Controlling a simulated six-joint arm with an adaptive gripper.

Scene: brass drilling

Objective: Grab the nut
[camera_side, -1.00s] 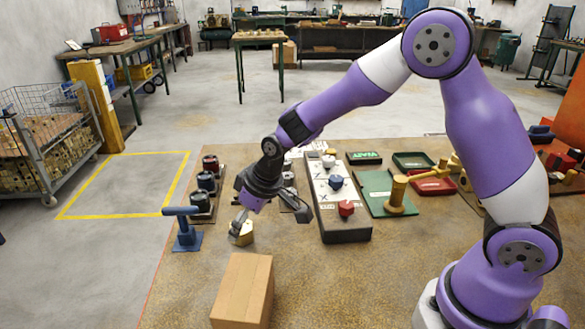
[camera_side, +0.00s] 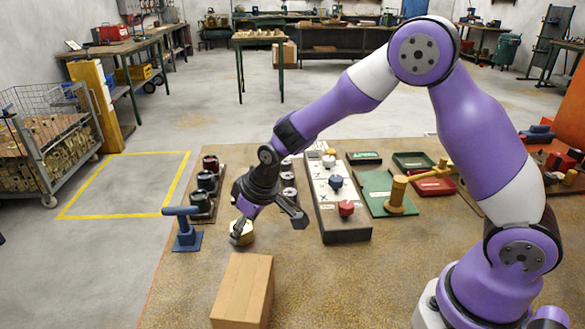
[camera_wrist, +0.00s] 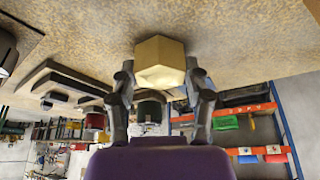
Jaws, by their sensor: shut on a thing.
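The brass nut (camera_side: 242,232) is a yellow-gold hexagonal piece at the left part of the work table, just behind the cardboard box. My gripper (camera_side: 240,226) is at the nut, coming down from the upper right, with its fingers at the nut's sides. In the wrist view the nut (camera_wrist: 160,63) sits between the two dark fingertips (camera_wrist: 160,82), and the gripper is shut on it. In the side view the fingers partly hide the nut. I cannot tell whether it still touches the table.
A cardboard box (camera_side: 243,291) stands close in front of the nut. A blue stand (camera_side: 187,232) is just to its left. Several dark knobbed fixtures (camera_side: 206,182) stand behind. A long block with coloured knobs (camera_side: 345,230) and a green tray (camera_side: 382,192) are to the right.

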